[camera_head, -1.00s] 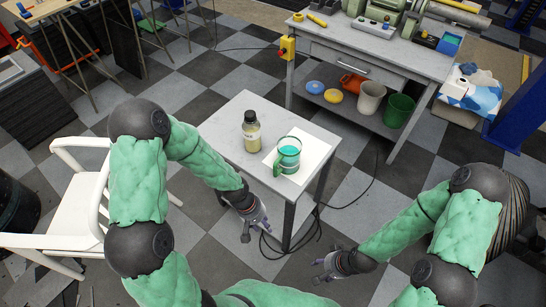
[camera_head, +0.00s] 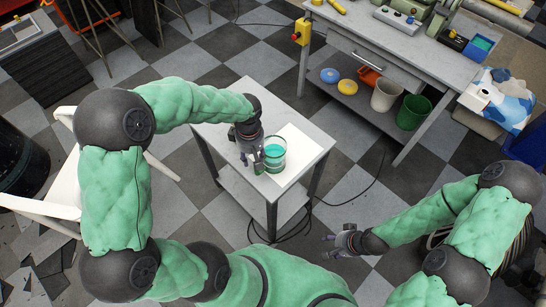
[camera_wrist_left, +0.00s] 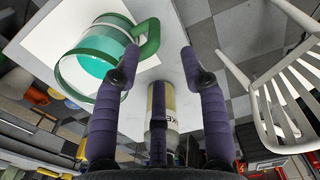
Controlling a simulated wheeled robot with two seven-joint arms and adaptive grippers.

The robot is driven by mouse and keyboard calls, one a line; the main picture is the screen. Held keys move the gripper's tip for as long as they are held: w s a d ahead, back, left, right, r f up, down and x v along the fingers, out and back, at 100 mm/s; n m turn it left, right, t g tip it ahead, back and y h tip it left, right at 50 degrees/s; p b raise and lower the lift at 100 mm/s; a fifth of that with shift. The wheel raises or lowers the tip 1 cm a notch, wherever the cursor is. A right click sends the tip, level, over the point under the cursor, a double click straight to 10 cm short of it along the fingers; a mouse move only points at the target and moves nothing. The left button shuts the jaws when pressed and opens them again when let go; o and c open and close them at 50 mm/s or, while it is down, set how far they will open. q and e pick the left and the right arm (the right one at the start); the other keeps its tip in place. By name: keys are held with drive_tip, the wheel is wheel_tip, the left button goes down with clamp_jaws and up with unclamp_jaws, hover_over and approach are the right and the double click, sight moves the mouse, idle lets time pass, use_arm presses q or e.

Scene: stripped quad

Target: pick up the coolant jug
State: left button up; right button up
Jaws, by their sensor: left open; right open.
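The coolant jug (camera_head: 276,158), clear with teal liquid and a green rim and handle, stands on white paper on the small table. It also shows at the upper left of the left wrist view (camera_wrist_left: 100,62), its handle close to the left fingertip. My left gripper (camera_head: 251,162) is open beside the jug's left side; whether it touches the handle I cannot tell. In the left wrist view its fingers (camera_wrist_left: 159,58) are spread. A yellowish bottle with a pale label (camera_wrist_left: 161,105) shows between them; the arm hides it in the head view. My right gripper (camera_head: 331,246) is open and empty, low at the right.
The small grey table (camera_head: 216,137) has a lower shelf. A workbench (camera_head: 385,55) with a green bucket (camera_head: 413,112) stands at the back right. A white chair (camera_head: 52,190) stands left, partly behind my left arm. A cable lies on the floor.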

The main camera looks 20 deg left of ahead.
sight(269, 159)
use_arm(q)
wheel_tip(269, 159, down, 4)
drive_tip(key=shift+w+d+r+b, duration=0.1)
drive_tip(key=shift+b, duration=0.35)
drive_tip(key=shift+d+f+b, duration=0.15)
drive_tip(key=shift+f+b, duration=0.4)
drive_tip(key=shift+f, duration=0.8)
drive_tip(key=shift+d+f+b, duration=0.15)
drive_tip(key=shift+f+b, duration=0.35)
drive_tip(key=shift+f, duration=0.85)
clamp_jaws()
